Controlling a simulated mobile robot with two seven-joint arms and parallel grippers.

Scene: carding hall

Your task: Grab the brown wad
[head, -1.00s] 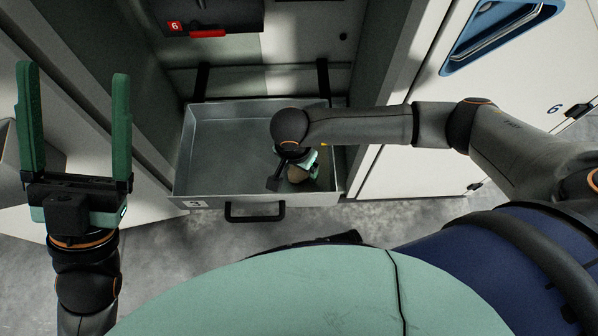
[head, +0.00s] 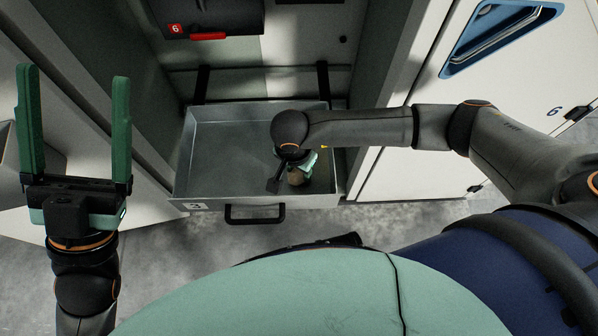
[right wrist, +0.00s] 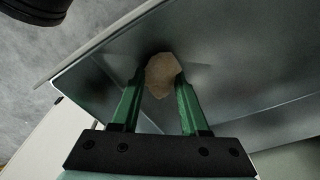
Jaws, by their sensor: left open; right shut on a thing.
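The brown wad (head: 295,178) is a small tan lump in the right part of the grey metal tray (head: 215,150). In the right wrist view the wad (right wrist: 161,75) sits between the tips of my right gripper (right wrist: 160,88), which is shut on it. In the head view my right gripper (head: 302,168) reaches down into the tray and partly hides the wad. I cannot tell whether the wad is clear of the tray floor. My left gripper (head: 78,135) is open and empty, upright at the far left, outside the tray.
The tray has a black front handle (head: 255,213) and is pulled out from a tall cabinet bay. A red handle (head: 208,36) shows above it. A white door with a blue recess (head: 500,35) stands at the right. Grey floor (head: 215,240) is in front.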

